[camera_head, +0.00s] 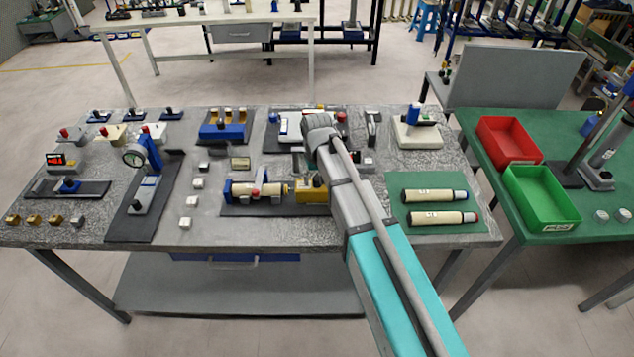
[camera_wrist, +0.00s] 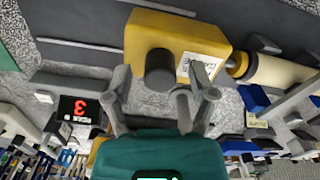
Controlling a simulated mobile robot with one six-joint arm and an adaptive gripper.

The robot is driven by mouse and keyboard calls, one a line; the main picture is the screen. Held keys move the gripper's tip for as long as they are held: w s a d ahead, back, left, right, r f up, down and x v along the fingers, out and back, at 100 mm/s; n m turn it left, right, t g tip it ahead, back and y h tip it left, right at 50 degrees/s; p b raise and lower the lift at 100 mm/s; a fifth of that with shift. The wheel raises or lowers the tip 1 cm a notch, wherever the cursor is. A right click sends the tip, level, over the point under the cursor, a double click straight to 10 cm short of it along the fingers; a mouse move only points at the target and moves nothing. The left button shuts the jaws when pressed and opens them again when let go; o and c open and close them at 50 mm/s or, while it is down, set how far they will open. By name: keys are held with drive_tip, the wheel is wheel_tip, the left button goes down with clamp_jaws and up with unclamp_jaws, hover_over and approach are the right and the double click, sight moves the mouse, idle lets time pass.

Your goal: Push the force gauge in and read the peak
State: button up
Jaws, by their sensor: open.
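A yellow block (camera_head: 311,196) stands on a dark base plate (camera_head: 245,210) at the table's front middle, in line with a cream and blue cylinder (camera_head: 240,189). In the wrist view the yellow block (camera_wrist: 145,38) has a white label and a dark round knob (camera_wrist: 160,70) facing me. It looks like the gauge, but I cannot be sure. My gripper (camera_wrist: 158,98) is open, its fingers either side of the knob's near end; I cannot tell whether they touch. A display (camera_wrist: 80,108) shows a red 3, upside down. My arm hides part of the block in the head view.
A dial gauge (camera_head: 135,155) on a blue stand is at left. Two cream tubes (camera_head: 432,195) lie on a green mat at right. Red (camera_head: 508,138) and green (camera_head: 540,195) bins stand on the side table. Fixtures crowd the back.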

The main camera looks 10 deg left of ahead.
idle(0.4)
clamp_jaws()
drive_tip(key=shift+d+f, duration=0.1)
drive_tip(key=shift+d, duration=0.15)
unclamp_jaws()
drive_tip(key=shift+a, duration=0.15)
idle(0.3)
wheel_tip(320, 180, up, 14)
drive_tip(key=p, duration=1.3)
drive_tip(key=shift+p, duration=0.4)
drive_tip(key=shift+a, duration=0.1)
drive_tip(key=shift+f, duration=0.1)
idle(0.9)
